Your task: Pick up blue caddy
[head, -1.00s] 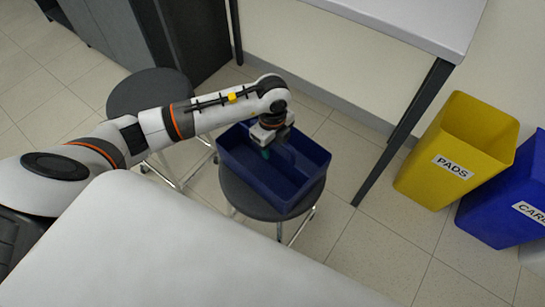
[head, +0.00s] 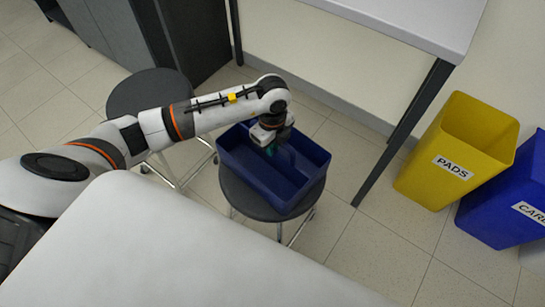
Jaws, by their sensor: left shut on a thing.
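The blue caddy (head: 290,200) is an open box with a divider along its middle. It sits on a round dark stool (head: 240,201) in the middle of the head view. My left gripper (head: 270,150) reaches down into the caddy from above and is shut on its middle part, which looks like the divider or handle. The fingertips are partly hidden and small, with a teal patch beside them. My right gripper is not in view.
A second dark stool (head: 150,92) stands behind my left arm. A white surface (head: 170,250) fills the foreground. A table (head: 420,22) with a dark leg stands at upper right. A yellow PADS bin (head: 440,185) and a blue bin (head: 500,215) stand at right.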

